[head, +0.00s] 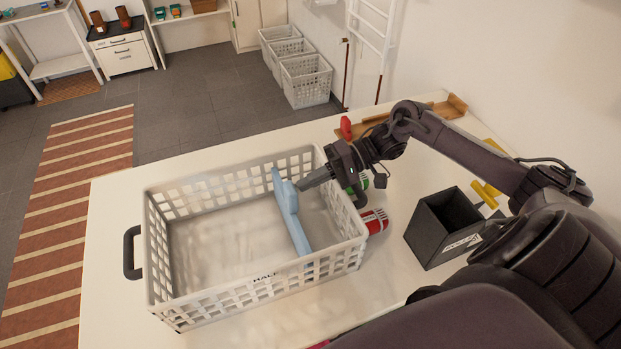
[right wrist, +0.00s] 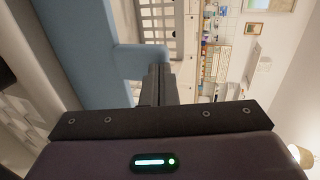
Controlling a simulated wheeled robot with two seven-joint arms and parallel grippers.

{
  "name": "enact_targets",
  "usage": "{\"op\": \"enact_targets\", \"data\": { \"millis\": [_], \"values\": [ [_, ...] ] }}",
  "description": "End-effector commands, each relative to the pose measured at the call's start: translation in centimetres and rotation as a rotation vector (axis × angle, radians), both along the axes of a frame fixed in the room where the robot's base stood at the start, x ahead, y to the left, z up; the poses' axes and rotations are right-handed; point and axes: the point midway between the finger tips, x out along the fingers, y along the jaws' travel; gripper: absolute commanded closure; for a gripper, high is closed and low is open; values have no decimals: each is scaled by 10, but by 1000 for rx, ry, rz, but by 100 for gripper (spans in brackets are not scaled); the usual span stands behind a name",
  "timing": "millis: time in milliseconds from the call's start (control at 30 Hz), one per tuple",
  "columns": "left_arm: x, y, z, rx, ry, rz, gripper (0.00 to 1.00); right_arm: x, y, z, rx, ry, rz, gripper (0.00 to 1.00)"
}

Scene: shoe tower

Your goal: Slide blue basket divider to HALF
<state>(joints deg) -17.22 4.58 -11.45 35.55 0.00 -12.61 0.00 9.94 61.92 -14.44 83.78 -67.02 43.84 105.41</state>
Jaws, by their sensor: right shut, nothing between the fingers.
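A white lattice basket (head: 158,270) stands on the white table, with a dark handle at its left end. The light blue divider (head: 291,215) stands upright across the basket, right of its middle. The word HALF (head: 265,278) is on the near wall, left of the divider's near end. My right gripper (head: 303,183) is shut and empty, its tips beside the divider's raised blue tab on the right side. In the right wrist view the shut fingers (right wrist: 157,85) are close to the blue divider (right wrist: 75,45); contact is unclear. My left gripper is out of view.
A black open box (head: 441,228) stands right of the basket. A wooden tray (head: 450,106) lies at the table's back. The basket's left part is empty.

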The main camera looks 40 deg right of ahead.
Motion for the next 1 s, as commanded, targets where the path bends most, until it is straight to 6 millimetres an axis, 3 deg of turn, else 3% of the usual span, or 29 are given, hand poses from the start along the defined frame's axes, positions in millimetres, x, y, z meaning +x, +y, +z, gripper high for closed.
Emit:
{"op": "enact_targets", "data": {
  "millis": [167,400,600,1000],
  "values": [
    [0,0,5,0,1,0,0,2,6,2,1,0,1,100],
    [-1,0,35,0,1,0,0,15,61,6,6,0,3,100],
    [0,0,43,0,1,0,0,23,92,3,3,0,1,100],
    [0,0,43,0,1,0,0,24,95,0,0,0,0,100]
  ]
}}
